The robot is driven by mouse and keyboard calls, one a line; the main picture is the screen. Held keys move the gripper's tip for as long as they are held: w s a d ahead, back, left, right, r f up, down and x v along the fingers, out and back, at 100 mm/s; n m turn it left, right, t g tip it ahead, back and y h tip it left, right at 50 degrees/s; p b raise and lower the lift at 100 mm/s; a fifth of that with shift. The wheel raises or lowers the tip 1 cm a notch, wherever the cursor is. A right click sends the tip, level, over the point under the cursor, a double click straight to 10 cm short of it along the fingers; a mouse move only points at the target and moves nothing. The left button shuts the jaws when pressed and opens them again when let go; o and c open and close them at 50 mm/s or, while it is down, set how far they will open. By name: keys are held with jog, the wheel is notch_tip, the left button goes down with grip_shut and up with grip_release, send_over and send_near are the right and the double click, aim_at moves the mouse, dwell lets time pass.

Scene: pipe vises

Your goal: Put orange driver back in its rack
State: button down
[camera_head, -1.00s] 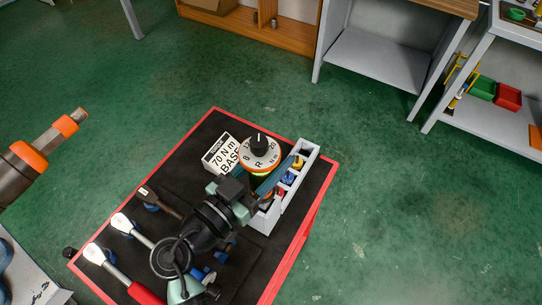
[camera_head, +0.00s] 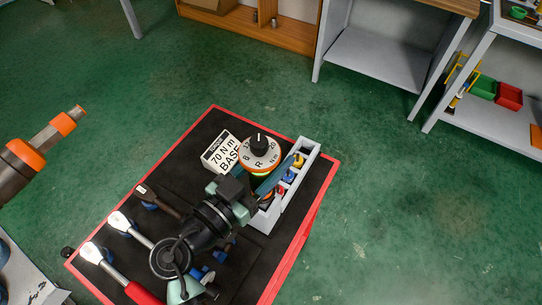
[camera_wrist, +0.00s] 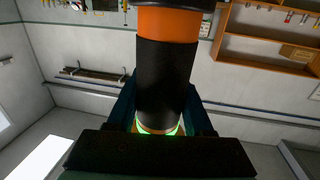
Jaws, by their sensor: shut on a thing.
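My gripper (camera_head: 246,183) is shut on the orange driver (camera_wrist: 165,75), which shows in the wrist view as a thick cylinder with an orange band, a black sleeve and a green glowing ring. In the head view a round white dial with an orange rim and black knob, apparently the driver's top end (camera_head: 259,153), shows at the jaws. Its lower end is hidden there. A light grey rack (camera_head: 311,148) stands along the right edge of the black-topped cart, just right of the jaws. Blue, yellow and red items sit in it. My gripper hides part of the rack.
The red-edged cart (camera_head: 318,205) also bears a white "70 N m BASE" sign (camera_head: 221,152) behind the gripper and wrenches (camera_head: 120,223) at left. An orange-banded pipe (camera_head: 50,135) juts in from the left. Green floor is clear right of the cart.

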jog(key=shift+f+b, duration=2)
jog(key=shift+b, duration=0.55)
dwell(2.6)
jog(key=shift+c, duration=1.1)
grip_release()
jog(key=b+v, duration=0.2)
jog(key=v, duration=1.1)
jog(key=shift+b, duration=0.3)
jog(key=shift+s, duration=0.1)
